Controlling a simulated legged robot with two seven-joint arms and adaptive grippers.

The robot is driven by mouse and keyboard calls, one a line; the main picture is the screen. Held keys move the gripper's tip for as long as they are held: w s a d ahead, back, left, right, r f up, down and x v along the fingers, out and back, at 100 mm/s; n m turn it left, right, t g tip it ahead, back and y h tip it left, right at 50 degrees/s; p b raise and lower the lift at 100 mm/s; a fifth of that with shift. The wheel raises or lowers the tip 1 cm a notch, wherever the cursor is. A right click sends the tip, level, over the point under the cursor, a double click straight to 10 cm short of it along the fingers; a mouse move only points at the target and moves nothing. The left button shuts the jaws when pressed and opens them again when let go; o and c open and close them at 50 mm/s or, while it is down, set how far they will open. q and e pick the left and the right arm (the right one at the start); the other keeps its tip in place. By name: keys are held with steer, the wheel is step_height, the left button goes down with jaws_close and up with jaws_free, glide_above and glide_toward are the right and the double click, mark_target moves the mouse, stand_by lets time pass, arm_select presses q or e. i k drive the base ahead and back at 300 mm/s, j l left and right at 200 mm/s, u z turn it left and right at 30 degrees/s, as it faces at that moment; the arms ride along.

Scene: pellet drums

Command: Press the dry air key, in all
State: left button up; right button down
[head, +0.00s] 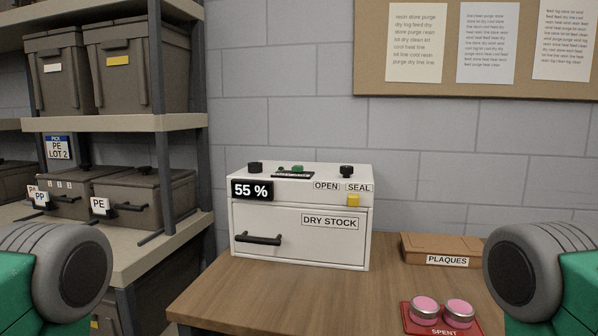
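A white dry stock cabinet (300,250) stands on the wooden table, with its front door shut and a black handle (258,239) at the door's left. A display (252,190) on its front reads 55 %. I cannot tell for sure which part is the dry air key. A yellow piece (353,200) sits below the SEAL label, right of the OPEN label. Neither gripper is in view; only my arm links show at both lower edges.
A red SPENT tray (412,319) with two pink-topped round tins (425,309) lies at the table's front right. A brown PLAQUES box (447,248) is behind it. Shelves with grey bins (137,72) stand at left. The table (300,300) is bare before the cabinet.

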mark_target(297, 168)
steer(key=i+j+z, duration=0.15)
steer(key=j+z, duration=0.15)
steer(key=z, duration=0.2)
steer(key=j+z, duration=0.35)
steer(key=z, duration=0.15)
steer(key=i+j+z, duration=0.1)
steer(key=j+z, duration=0.4)
steer(key=l, duration=0.1)
